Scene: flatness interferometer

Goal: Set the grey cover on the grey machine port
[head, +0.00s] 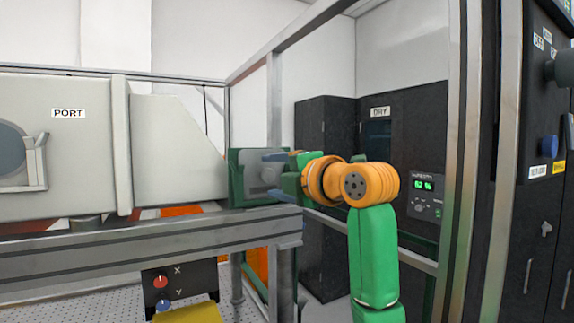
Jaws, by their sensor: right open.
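The large grey machine (60,185) fills the left side, with a PORT label on its face. The port (10,150) is a dark grey round area cut by the left picture edge, with a pale bracket beside it. A grey piece (252,173), which looks like the grey cover, stands upright against a green holder (237,192) at the machine's right end. My right gripper (272,172) is open at this grey piece, with its fingers pointing left; whether they touch it cannot be told. My left gripper is not in view.
A metal frame rail (140,238) runs below the machine, with an X/Y knob box (172,286) under it. A metal post (472,160) and dark cabinets (325,180) stand to the right. A DRY label and a green humidity display (424,185) show behind my right arm.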

